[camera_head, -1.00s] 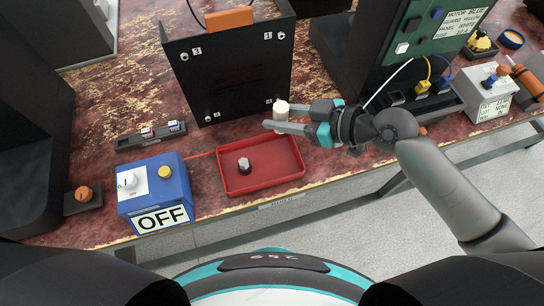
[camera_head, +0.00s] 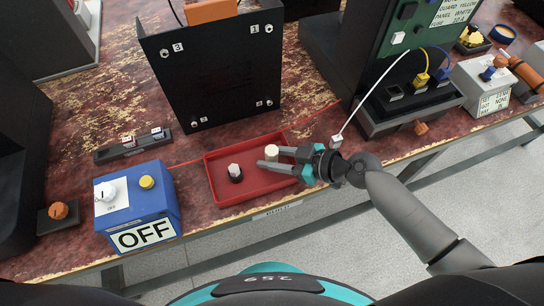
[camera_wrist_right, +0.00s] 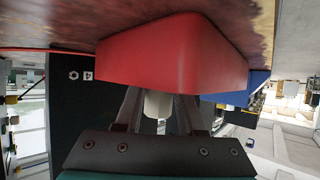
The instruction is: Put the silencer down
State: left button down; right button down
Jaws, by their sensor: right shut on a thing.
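The silencer (camera_head: 271,151) is a small pale cylinder between the fingers of my right gripper (camera_head: 268,160), which is shut on it. In the head view they are over the right part of the red tray (camera_head: 218,190). In the right wrist view the silencer (camera_wrist_right: 157,104) shows between the dark fingers, with the red tray (camera_wrist_right: 165,58) close beyond. I cannot tell whether the silencer touches the tray. My left gripper is not in view.
A black panel (camera_head: 215,75) with numbered corner fittings stands behind the tray. A blue box marked OFF (camera_head: 140,205) is left of it. A white cable with a plug (camera_head: 337,141) hangs to the right. The tray's middle is clear.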

jog(key=shift+f, duration=0.1)
jog(key=c, duration=0.5)
grip_release()
jog(key=v, duration=1.2)
